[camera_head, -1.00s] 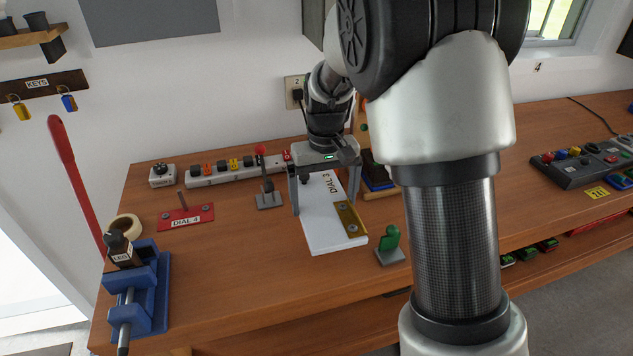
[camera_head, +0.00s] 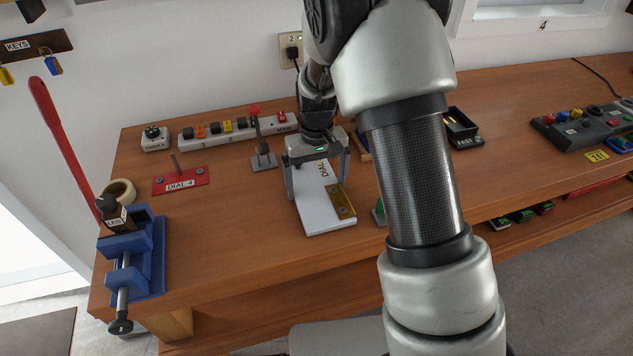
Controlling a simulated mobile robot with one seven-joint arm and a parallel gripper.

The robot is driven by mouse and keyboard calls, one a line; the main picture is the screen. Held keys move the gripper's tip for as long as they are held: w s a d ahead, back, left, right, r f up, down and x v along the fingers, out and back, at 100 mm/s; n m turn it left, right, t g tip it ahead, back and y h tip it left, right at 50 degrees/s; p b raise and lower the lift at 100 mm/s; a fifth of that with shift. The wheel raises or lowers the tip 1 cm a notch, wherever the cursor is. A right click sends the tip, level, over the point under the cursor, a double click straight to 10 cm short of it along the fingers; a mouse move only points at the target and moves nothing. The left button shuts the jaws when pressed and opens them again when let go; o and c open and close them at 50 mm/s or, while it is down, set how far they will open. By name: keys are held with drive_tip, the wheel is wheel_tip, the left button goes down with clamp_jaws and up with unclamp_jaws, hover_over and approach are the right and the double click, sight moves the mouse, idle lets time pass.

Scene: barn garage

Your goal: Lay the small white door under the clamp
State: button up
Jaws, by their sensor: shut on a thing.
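The small white door (camera_head: 318,216) is a flat white board with a brass plate (camera_head: 341,201) at its near right corner and partly hidden lettering reading "DIAL". My gripper (camera_head: 317,188) is shut on it, one finger at each long side. The door lies level at the bench top; I cannot tell whether it touches the wood. A toggle clamp (camera_head: 264,160) with a red-knobbed lever stands behind and left of the door, apart from it. A green-handled fixture (camera_head: 379,212) to the door's right is mostly hidden by my arm.
A red "DIAL 4" plate (camera_head: 181,181) and a blue vise (camera_head: 150,255) are at left. A power strip (camera_head: 235,130) runs along the back. A black tray (camera_head: 462,130) and a control box (camera_head: 585,132) are right. Bench wood left of the door is clear.

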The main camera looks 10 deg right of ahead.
drive_tip(key=shift+f, duration=0.15)
drive_tip(key=o, duration=1)
